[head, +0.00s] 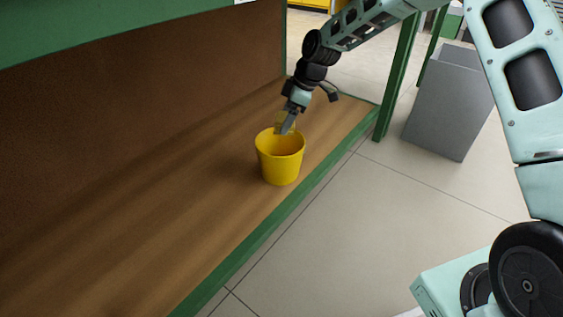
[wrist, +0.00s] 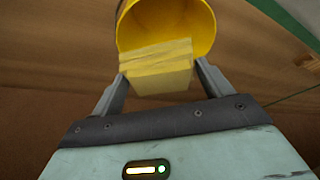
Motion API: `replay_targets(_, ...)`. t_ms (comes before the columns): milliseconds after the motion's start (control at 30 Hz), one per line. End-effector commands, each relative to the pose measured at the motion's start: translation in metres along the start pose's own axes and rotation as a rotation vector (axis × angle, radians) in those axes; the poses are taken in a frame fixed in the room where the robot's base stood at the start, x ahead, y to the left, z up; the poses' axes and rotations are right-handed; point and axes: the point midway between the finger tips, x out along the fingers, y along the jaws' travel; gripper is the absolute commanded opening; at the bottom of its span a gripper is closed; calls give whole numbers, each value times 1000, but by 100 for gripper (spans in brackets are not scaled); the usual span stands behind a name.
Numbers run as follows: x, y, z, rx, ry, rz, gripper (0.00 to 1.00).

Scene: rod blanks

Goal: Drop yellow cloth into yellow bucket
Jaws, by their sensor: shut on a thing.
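A yellow bucket (head: 280,162) stands upright on the wooden shelf near its front edge. It also shows at the top of the wrist view (wrist: 190,22), with its open mouth in sight. My gripper (head: 287,127) is at the bucket's far rim, pointing down. In the wrist view my gripper (wrist: 160,78) is shut on the yellow cloth (wrist: 158,68), a folded, block-like piece between the fingers. The cloth overlaps the bucket's mouth in that view. In the head view the cloth (head: 281,119) shows only in small part behind the fingers. I cannot tell whether its lower end is inside the rim.
The wooden shelf (head: 170,200) is bare to the left of the bucket. A brown back panel (head: 130,110) rises behind it, and a green post (head: 395,80) stands at its far right corner. A grey bin (head: 450,105) stands on the tiled floor.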

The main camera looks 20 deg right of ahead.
Motion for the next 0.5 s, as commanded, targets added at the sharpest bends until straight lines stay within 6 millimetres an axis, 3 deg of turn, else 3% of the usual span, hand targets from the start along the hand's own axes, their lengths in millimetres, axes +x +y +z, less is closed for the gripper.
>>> replay_targets(167,-1,0,0,0,0,0,60)
replay_targets(200,-1,0,0,0,0,0,81)
replay_targets(267,-1,0,0,0,0,0,98)
replay_targets(500,-1,0,0,0,0,0,100)
